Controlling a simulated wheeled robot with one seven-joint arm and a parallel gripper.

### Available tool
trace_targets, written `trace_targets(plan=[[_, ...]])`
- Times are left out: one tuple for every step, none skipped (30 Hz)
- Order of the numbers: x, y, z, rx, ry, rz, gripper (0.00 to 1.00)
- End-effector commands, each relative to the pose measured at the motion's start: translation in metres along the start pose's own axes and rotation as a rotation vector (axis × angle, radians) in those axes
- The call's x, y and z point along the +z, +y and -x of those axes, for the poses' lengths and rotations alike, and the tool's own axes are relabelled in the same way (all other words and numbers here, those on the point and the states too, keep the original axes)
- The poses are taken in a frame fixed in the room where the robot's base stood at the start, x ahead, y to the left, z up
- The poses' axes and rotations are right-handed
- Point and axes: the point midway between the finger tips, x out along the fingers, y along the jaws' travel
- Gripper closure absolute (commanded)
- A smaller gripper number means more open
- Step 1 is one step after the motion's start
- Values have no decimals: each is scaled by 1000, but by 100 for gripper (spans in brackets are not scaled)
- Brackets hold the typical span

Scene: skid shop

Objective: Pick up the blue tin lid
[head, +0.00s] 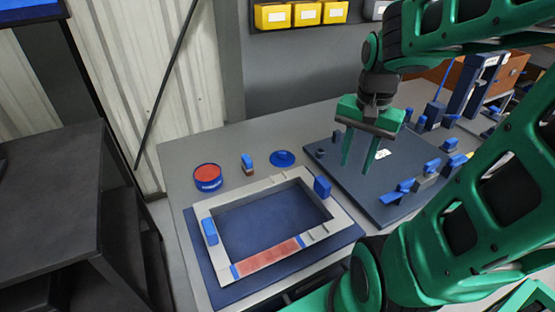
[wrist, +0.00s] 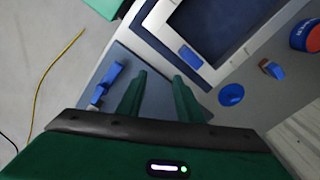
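The blue tin lid (head: 283,158) is a flat round disc with a small raised part on top. It lies on the grey workbench behind the pale frame. In the wrist view the lid (wrist: 231,95) is right of the fingers. My gripper (head: 362,170) is green, points down and hangs above the dark plate, to the right of the lid. In the wrist view my gripper (wrist: 160,85) has its two fingers apart with nothing between them. The lid is clear of the fingers and fully visible.
A blue tin with a red top (head: 207,176) and a small blue-topped item (head: 247,163) stand left of the lid. The pale frame (head: 262,187) lies in front of it. Blue clamps (head: 432,167) stand on the dark plate (head: 393,198). A yellow cable (wrist: 50,72) shows on the floor.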

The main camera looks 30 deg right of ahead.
Motion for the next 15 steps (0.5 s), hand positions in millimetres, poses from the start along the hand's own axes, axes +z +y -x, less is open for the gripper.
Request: trace_targets(plan=[[-9,-11,-2,-5,-1,-71,67],[-13,-19,-4,-12,0,-115,67],[-19,-28,-5,-21,-1,-178,67],[-24,-36,-7,-28,-3,-223,67],[-28,-43,-8,-36,-5,-270,67],[-34,-53,-11,-47,-11,-333,67],[-38,-60,-13,-56,-17,-379,67],[-42,-68,-15,-64,-22,-426,67],[-47,-78,-18,-77,-33,-488,67],[-51,-85,-20,-86,-41,-536,67],[-55,-93,-22,-95,-52,-582,67],[-60,-103,-25,-108,-67,-646,67],[-63,-110,-27,-117,-79,-694,67],[-67,-118,-29,-126,-94,-742,67],[-72,-128,-32,-139,-113,-805,67]])
